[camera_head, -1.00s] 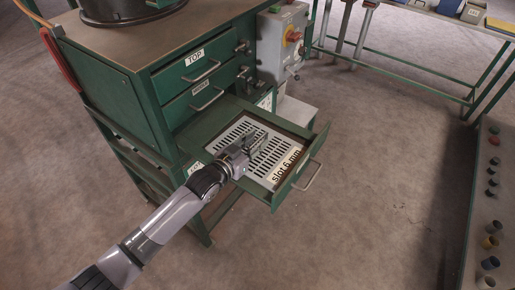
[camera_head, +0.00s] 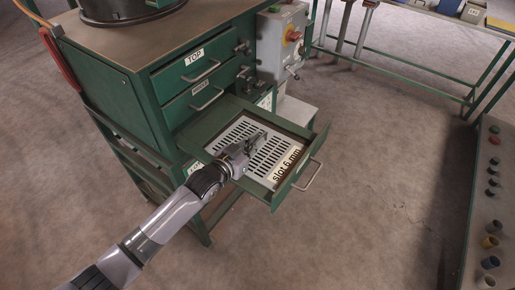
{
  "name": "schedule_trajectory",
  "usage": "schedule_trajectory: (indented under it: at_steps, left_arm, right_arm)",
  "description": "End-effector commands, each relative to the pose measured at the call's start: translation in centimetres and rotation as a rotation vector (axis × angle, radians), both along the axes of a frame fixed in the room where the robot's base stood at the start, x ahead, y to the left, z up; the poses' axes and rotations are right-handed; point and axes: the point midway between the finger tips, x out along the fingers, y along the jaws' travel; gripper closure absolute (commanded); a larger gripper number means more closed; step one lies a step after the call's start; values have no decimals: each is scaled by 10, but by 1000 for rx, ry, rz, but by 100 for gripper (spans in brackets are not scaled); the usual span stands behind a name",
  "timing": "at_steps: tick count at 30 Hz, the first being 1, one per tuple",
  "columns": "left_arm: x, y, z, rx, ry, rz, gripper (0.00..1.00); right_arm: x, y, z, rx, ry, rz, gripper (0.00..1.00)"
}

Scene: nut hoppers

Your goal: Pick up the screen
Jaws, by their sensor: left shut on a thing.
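The screen (camera_head: 235,133) is a pale slotted plate with a label reading "slot 6 mm" at its front right. It lies in the open bottom drawer (camera_head: 318,146) of the green cabinet. My left gripper (camera_head: 261,140) reaches over the drawer's left side and is shut on the screen around its middle. The fingertips are small and dark, so the exact grip point is hard to make out. The arm hides part of the screen's left edge. My right gripper is not in view.
Above the open drawer are shut drawers, one labelled TOP (camera_head: 195,66). A control box (camera_head: 283,38) with a red knob is on the cabinet's right. A green-framed table (camera_head: 420,75) stands at the back right. A panel with knobs (camera_head: 484,205) is at the right edge. Floor between is clear.

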Motion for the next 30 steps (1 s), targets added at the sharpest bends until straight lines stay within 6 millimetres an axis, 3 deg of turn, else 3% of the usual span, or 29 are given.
schedule_trajectory:
  at_steps: [17,23,30]
  left_arm:
    - [1,0,12,-3,-5,0,100]
    - [1,0,30,-3,-5,0,100]
    - [1,0,68,-3,-6,0,100]
  right_arm:
    - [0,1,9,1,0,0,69]
    - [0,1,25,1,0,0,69]
    - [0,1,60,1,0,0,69]
